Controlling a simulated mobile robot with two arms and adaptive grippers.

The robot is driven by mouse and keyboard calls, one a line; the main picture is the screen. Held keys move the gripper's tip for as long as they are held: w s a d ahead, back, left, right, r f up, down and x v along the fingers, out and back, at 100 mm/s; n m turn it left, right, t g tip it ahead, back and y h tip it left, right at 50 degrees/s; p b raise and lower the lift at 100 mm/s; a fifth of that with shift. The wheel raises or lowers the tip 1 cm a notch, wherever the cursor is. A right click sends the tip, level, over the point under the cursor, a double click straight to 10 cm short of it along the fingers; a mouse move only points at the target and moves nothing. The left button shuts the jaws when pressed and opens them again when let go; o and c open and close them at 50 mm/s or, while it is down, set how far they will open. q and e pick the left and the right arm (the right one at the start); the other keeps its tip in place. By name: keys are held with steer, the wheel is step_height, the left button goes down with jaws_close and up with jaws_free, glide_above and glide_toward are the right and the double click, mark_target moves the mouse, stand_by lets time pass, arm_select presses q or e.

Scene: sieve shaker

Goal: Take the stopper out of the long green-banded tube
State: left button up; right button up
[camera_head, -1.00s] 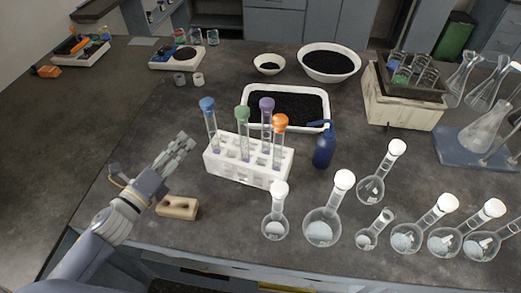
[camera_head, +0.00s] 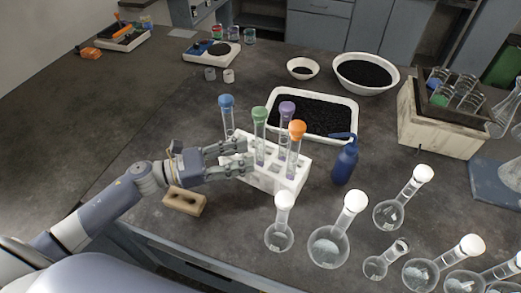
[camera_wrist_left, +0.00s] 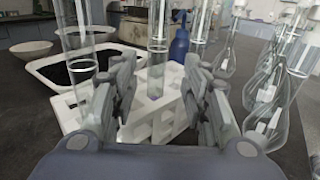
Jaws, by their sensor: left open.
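The tube with the green stopper (camera_head: 259,114) stands upright in the white rack (camera_head: 283,186), between the tubes with blue (camera_head: 227,101), purple (camera_head: 287,107) and orange (camera_head: 297,128) stoppers. Its stopper is seated on top. My left gripper (camera_head: 240,158) is open and empty at the rack's left side, low beside the green-stoppered tube. In the left wrist view, the open fingers (camera_wrist_left: 160,88) flank a clear tube (camera_wrist_left: 158,38) standing in the rack. The stoppers are out of that view, so I cannot tell which tube it is. My right gripper is not in view.
A wooden block (camera_head: 184,203) lies below my left wrist. A blue bottle (camera_head: 345,163) stands right of the rack. Several glass flasks (camera_head: 329,245) stand in front and to the right. A tray of black grains (camera_head: 350,138) is behind the rack.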

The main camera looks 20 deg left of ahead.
mark_target(260, 152)
arm_select(q)
steer(key=p+x, duration=0.2)
steer(key=x, duration=0.2)
steer(key=shift+w+d, duration=0.15)
steer(key=shift+w, duration=0.25)
steer(key=shift+w+d+f, duration=0.15)
steer(key=shift+w+d, duration=0.05)
steer(key=shift+d, duration=0.15)
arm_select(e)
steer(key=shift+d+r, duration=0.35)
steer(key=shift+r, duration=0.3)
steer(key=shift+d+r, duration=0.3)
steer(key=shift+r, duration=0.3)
arm_select(q)
jaws_close()
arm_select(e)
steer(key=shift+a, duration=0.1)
